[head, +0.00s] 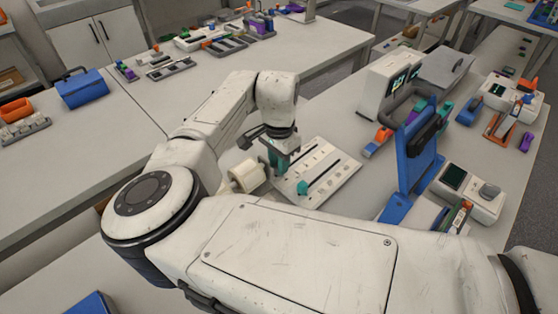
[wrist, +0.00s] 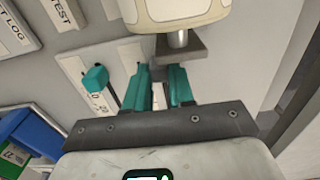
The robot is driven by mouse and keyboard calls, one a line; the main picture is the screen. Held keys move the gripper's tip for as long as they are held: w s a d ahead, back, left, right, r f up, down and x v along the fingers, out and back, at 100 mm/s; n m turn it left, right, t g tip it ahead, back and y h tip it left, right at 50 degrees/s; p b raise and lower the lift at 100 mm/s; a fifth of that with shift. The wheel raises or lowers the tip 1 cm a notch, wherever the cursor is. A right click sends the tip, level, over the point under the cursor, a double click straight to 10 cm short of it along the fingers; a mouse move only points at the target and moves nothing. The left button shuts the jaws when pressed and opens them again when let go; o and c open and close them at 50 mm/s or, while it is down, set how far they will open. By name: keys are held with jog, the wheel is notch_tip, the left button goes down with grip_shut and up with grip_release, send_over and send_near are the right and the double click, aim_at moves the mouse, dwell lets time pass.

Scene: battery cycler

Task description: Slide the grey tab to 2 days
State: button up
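The pale slider panel (head: 335,182) lies on the right bench in the head view, with two dark slots. A teal tab (head: 302,187) stands at the near end of one slot; it also shows in the wrist view (wrist: 95,78), left of my fingers. My gripper (head: 281,162) points down at the panel's left side, by the other slot's near end. In the wrist view its two teal fingers (wrist: 163,85) are apart with a narrow gap. I cannot make out the grey tab clearly; the fingers may hide it.
A cream roller-like part (head: 248,176) is close beside my gripper; a cream body (wrist: 180,12) with a dark grey plate is above the fingers in the wrist view. A blue upright device (head: 415,150) stands right of the panel, with a white instrument (head: 388,88) behind.

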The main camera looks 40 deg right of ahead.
grip_shut()
jog(key=d+p, duration=0.1)
jog(key=d, duration=0.6)
jog(key=shift+d, duration=0.15)
jog(key=o, duration=0.5)
grip_release()
jog(key=shift+o, duration=0.2)
notch_tip(320, 180, up, 11)
jog(key=b, duration=0.1)
